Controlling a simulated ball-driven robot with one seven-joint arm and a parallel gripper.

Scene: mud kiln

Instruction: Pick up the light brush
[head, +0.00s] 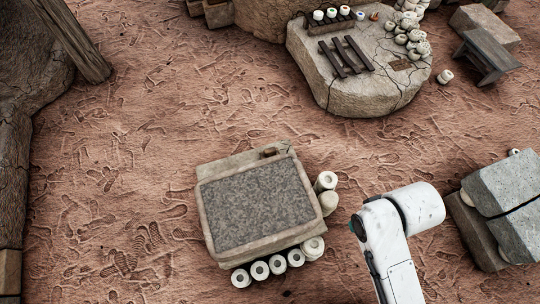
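I cannot make out a light brush for certain. A small brown object (270,152) lies on the back edge of the near stone block (225,166), but it is too small to identify. A flat brownish piece (402,65) lies on the far stone slab (345,98), also unclear. Part of my white arm shows at the lower right, to the right of the near block. My gripper is not in view, so I cannot tell whether it is open or holds anything.
The near block carries a grey speckled panel (256,205), with several pale cylinders (260,270) along its front and right sides. Dark bars (345,56) lie on the far slab. Grey blocks (505,190) stand at right, a dark bench (487,55) behind. Sandy ground (120,150) is open at left.

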